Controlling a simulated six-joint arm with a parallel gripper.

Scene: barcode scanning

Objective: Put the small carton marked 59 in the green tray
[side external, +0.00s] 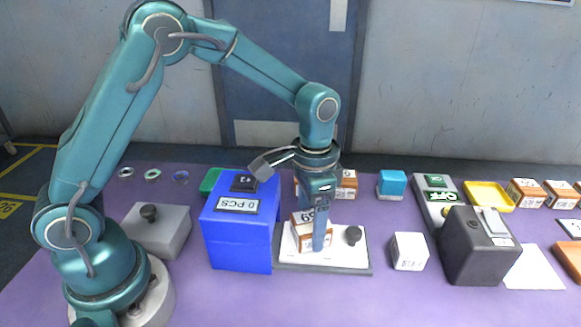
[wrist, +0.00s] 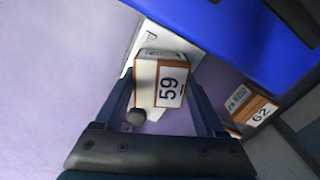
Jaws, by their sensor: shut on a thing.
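The small carton marked 59 (wrist: 158,84) is white and brown and sits between the two fingers of my gripper (wrist: 163,92) in the wrist view. In the side view my gripper (side external: 319,240) points down and is shut on this carton (side external: 303,228), over a white plate (side external: 341,255) with a dark knob. A finger hides part of the carton, and I cannot tell if it touches the plate. A green thing, probably the green tray (side external: 208,182), shows behind the blue box at the left, mostly hidden.
The tall blue box (side external: 240,245) stands just left of my gripper. A grey block with a knob (side external: 158,233) is farther left. A white cube (side external: 409,251) and a dark machine (side external: 478,250) stand right. A yellow tray (side external: 488,197) and several cartons are at the back right.

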